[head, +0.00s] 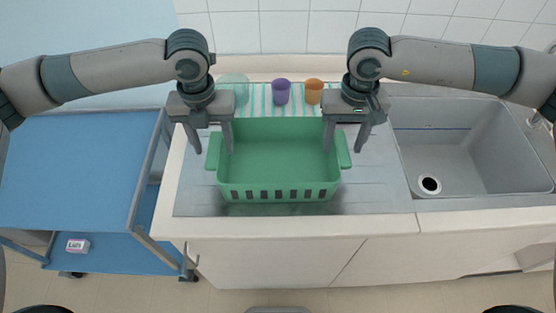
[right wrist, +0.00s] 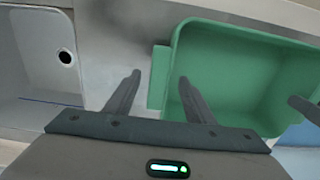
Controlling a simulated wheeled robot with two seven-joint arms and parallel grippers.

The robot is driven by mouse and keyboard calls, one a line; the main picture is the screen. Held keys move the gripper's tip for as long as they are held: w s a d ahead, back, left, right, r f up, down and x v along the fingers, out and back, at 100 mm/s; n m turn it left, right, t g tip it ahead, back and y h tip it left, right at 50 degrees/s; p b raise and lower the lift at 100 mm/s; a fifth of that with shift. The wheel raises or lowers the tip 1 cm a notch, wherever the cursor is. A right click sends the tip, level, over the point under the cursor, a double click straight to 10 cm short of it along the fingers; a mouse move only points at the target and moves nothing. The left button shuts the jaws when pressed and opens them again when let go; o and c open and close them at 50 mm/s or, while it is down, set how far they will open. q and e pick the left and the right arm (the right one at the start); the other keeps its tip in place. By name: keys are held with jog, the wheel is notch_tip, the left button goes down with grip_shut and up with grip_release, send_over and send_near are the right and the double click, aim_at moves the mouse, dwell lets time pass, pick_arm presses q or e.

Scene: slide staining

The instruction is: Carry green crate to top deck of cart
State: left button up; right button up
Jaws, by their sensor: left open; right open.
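The green crate (head: 278,188) sits upright on the metal counter beside the sink and looks empty. It has a handle tab on its left and right ends. The blue cart (head: 75,165) stands to the left of the counter; its top deck is bare. My left gripper (head: 212,150) is open above the crate's left end. My right gripper (head: 346,150) is open above the crate's right end. In the right wrist view, the right gripper's fingers (right wrist: 160,95) are spread over the crate's handle end (right wrist: 158,76), one on each side. I cannot tell whether they touch it.
A purple cup (head: 281,91), an orange cup (head: 313,91) and a clear bowl (head: 234,88) stand on a striped mat behind the crate. The sink (head: 470,150) is at the right. A small white box (head: 78,245) lies on the cart's lower deck. A gap separates cart and counter.

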aim_at(214, 148)
pick_arm(q)
jog(key=shift+f, duration=1.6)
pick_arm(e)
jog(key=shift+f, duration=1.6)
pick_arm(q)
grip_shut()
pick_arm(e)
grip_shut()
